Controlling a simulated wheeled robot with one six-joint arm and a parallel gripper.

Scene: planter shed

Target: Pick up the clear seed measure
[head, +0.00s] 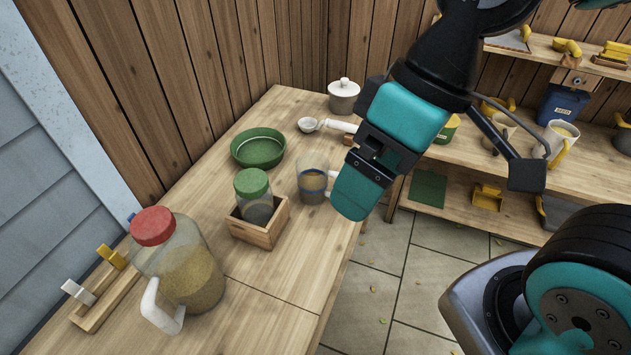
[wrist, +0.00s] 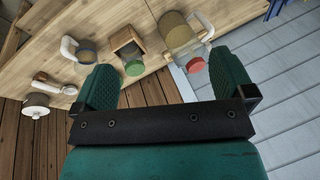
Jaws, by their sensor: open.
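In the wrist view the measure (wrist: 86,52) shows upper left, beyond the left finger. My gripper (head: 366,178) is just right of the measure in the head view, and its teal finger overlaps the handle's side of the picture. In the wrist view my gripper (wrist: 163,78) has its fingers wide apart with nothing between them. Whether a finger touches the measure cannot be told.
The green-lidded jar (head: 255,197) sits in a wooden box (head: 262,232) close by. A red-lidded grain jar (head: 190,280), a green dish (head: 258,149), a white scoop (head: 309,125) and a lidded pot (head: 344,96) stand around. Shelves (head: 540,75) are at right.

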